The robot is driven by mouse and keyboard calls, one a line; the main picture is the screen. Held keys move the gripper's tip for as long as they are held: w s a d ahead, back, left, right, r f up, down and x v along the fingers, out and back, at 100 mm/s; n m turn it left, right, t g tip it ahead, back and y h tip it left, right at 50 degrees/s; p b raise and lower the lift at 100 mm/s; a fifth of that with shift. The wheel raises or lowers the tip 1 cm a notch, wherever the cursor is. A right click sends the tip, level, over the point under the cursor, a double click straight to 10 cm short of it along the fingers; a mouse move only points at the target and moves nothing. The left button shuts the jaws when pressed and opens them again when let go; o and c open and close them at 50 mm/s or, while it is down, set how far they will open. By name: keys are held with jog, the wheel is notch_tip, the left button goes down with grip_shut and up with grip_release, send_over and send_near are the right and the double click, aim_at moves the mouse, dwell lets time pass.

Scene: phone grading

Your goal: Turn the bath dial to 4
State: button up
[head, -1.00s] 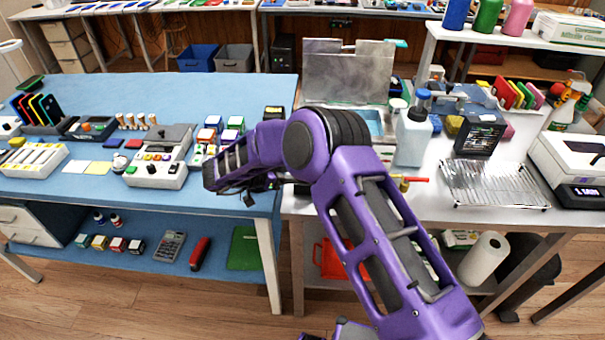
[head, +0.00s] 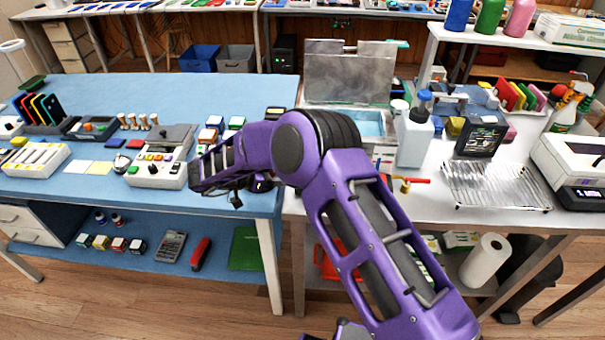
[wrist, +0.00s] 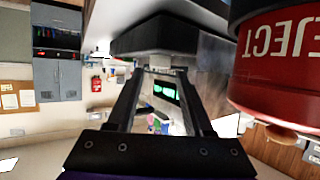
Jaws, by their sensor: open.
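The bath is a metal basin (head: 369,123) of bluish liquid with a raised grey lid (head: 347,75), on the white table in the head view. My purple arm hides much of its front, and I cannot make out the dial or its numbers. In the wrist view my gripper (wrist: 164,72) is open, with its two dark fingers apart. Beyond the fingertips are a dark-topped metallic body (wrist: 215,75) and a lit green display (wrist: 167,92); I cannot tell whether they belong to the bath. In the head view the gripper is hidden behind my forearm.
A large red object marked REJECT (wrist: 275,60) is close at the right of the wrist view. A red-handled valve (head: 412,181), a white bottle (head: 413,138) and a wire rack (head: 495,186) are right of my arm. A control box (head: 157,170) stands on the blue table.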

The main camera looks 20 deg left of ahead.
jog(key=v, duration=1.4)
